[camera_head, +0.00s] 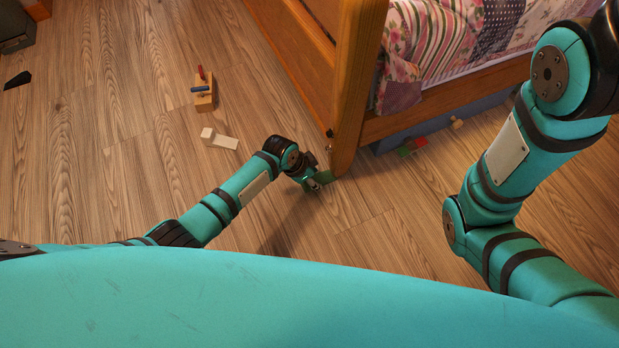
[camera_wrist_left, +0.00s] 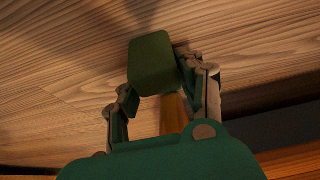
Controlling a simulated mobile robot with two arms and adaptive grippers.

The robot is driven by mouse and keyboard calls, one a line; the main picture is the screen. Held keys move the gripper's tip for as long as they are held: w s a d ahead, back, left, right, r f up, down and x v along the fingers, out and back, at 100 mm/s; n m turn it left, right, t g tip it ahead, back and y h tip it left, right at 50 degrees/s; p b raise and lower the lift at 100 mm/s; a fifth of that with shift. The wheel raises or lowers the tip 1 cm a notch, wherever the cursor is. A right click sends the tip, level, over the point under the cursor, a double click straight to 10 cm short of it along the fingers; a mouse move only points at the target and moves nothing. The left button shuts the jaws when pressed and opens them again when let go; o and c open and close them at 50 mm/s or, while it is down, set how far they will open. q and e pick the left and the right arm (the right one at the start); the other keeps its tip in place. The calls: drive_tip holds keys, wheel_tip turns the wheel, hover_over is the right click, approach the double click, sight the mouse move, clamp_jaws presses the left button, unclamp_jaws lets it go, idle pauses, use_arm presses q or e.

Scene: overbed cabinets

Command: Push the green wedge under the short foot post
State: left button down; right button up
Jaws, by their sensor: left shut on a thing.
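The green wedge (camera_wrist_left: 152,62) is between the fingers of my left gripper (camera_wrist_left: 155,88) in the left wrist view. In the head view the wedge (camera_head: 325,177) shows as a small green piece at the base of the bed's wooden foot post (camera_head: 350,110). My left gripper (camera_head: 312,179) is low at the floor, just left of the post, and is shut on the wedge. Part of the post (camera_wrist_left: 174,113) shows behind the wedge in the wrist view. I cannot tell whether the wedge touches the post's underside. My right gripper is out of view.
A white block (camera_head: 219,139) and a wooden toy with red and blue parts (camera_head: 204,92) lie on the floor to the left. Red and green pieces (camera_head: 412,147) lie by the bed's lower edge. A dark wedge (camera_head: 17,80) lies far left. Floor in front of the post is clear.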

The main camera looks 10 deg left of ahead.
use_arm(q)
drive_tip(key=shift+w+d, duration=0.15)
drive_tip(key=shift+d, duration=0.1)
drive_tip(key=c, duration=0.7)
unclamp_jaws()
